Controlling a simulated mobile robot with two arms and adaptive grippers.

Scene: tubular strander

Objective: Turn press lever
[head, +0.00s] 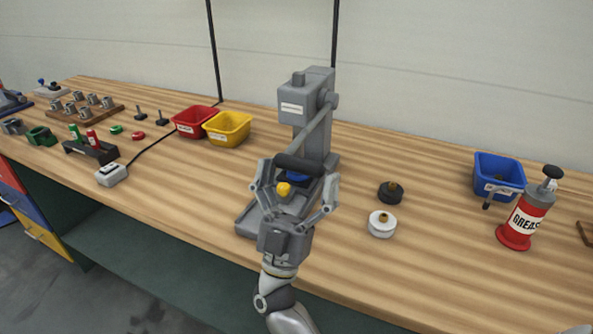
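A grey press (318,125) stands upright on the wooden bench in the middle of the head view. Its lever (317,132) runs from a hub on the press's right side down toward me and ends in a black handle (297,165). My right gripper (296,173) is in front of the press with its fingers spread wide, one near each end of the handle. I cannot tell whether the fingers touch it. A yellow part (284,189) and a blue part (298,176) show between the fingers, below the handle. The gripper hides part of the press base (249,221). My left gripper is not in view.
Red (188,128) and yellow (228,139) bins stand left of the press. A black knobbed part (390,192) and a white one (381,228) lie to its right, then a blue bin (500,163) and a grease can (521,229). The front right bench is clear.

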